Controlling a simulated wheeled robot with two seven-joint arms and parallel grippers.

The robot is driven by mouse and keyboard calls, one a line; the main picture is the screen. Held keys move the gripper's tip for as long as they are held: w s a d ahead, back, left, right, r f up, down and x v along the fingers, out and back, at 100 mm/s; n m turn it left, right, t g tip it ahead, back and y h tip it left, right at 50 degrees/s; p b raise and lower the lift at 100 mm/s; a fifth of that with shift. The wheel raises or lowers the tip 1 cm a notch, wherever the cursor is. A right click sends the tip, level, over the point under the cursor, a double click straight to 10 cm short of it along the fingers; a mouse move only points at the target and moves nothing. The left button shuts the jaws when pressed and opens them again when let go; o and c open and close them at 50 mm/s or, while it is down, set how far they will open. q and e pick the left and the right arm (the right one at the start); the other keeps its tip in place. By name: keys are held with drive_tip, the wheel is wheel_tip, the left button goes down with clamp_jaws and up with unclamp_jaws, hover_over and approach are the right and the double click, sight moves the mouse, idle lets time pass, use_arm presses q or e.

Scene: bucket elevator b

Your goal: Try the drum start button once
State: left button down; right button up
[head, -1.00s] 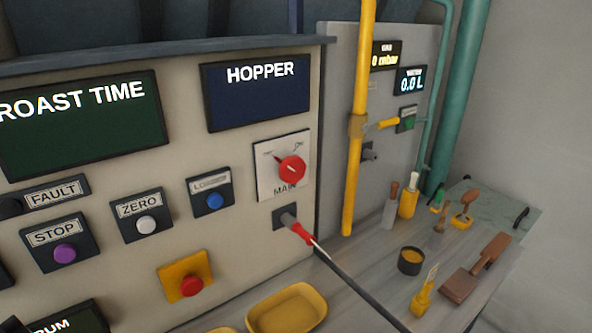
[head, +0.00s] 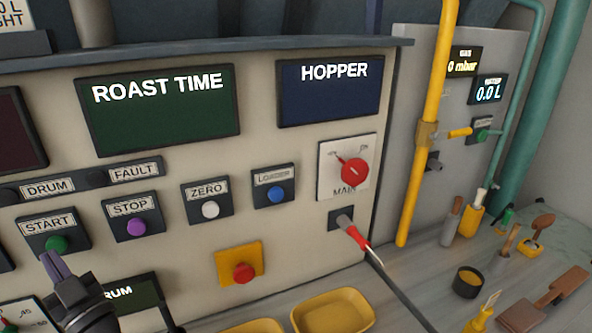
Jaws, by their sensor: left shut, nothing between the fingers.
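The green START button (head: 57,243) sits on a dark plate (head: 30,226) at the left of the beige panel, below the DRUM label (head: 48,188). My left gripper (head: 50,262) is shut and empty. Its tip is just below the button in the head view; I cannot tell whether it touches. The lamps beside the DRUM and FAULT labels look dark. A DRUM display (head: 135,296) lower down is partly hidden behind my gripper. My right gripper is not in view.
A purple STOP button (head: 136,228), white ZERO button (head: 210,210) and blue LOADER button (head: 277,194) run to the right. A red button (head: 243,273) on a yellow plate and the red MAIN switch (head: 354,171) are nearby. Yellow trays (head: 333,312) lie below.

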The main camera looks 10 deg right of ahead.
use_arm(q)
drive_tip(key=shift+w+a, duration=0.15)
drive_tip(key=shift+w, duration=0.3)
idle(0.6)
drive_tip(key=s+d+p, duration=0.2)
drive_tip(key=s+p, duration=0.4)
drive_tip(key=s, duration=0.1)
drive_tip(key=shift+s+d, duration=0.2)
drive_tip(key=shift+s, duration=0.05)
idle(0.4)
idle(0.5)
